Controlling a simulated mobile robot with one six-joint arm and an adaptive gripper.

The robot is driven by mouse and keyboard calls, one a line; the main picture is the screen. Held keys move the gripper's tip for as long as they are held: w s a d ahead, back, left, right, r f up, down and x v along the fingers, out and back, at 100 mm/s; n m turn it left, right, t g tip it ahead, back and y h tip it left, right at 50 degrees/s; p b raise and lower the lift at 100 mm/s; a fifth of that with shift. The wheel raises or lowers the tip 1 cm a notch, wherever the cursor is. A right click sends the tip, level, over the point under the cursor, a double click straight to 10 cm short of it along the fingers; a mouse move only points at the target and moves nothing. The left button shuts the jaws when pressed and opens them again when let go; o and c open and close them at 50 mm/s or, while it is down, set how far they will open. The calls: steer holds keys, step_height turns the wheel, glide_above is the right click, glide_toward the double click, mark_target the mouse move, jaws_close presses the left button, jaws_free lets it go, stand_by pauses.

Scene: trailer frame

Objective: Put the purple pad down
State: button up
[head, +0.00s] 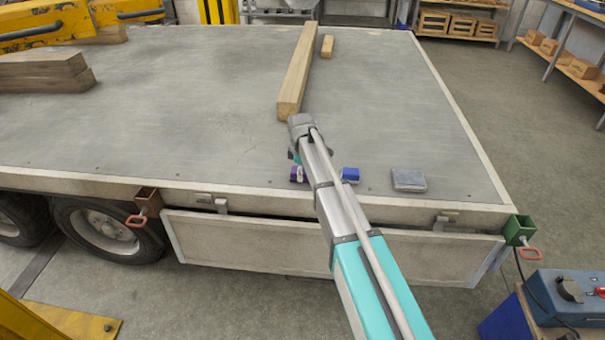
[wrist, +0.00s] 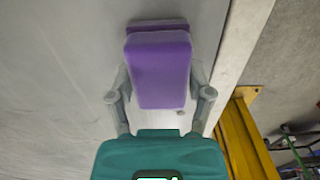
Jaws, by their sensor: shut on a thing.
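The purple pad (wrist: 160,72) fills the upper middle of the wrist view, with a finger on each side. My gripper (wrist: 160,84) is shut on it. In the head view the purple pad (head: 295,174) shows only as a small patch at my gripper (head: 298,173), over the near part of the trailer deck (head: 200,130). My arm hides part of both there. I cannot tell whether the pad touches the deck.
A long timber beam (head: 297,70) and a short wood block (head: 327,46) lie farther back. Stacked timbers (head: 42,72) lie at left. The deck's middle left is clear.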

steer(key=shift+f, duration=0.1)
steer(key=o, duration=1)
steer(key=shift+f, duration=0.2)
step_height(320, 180, up, 2)
steer(key=shift+r+p, duration=0.25)
steer(key=shift+p, duration=0.75)
steer(key=r+p, duration=0.3)
steer(key=shift+w+a+r, duration=0.1)
steer(key=shift+a+r, duration=0.15)
steer(key=shift+r, duration=0.05)
step_height(320, 180, up, 8)
steer(key=p, duration=0.8)
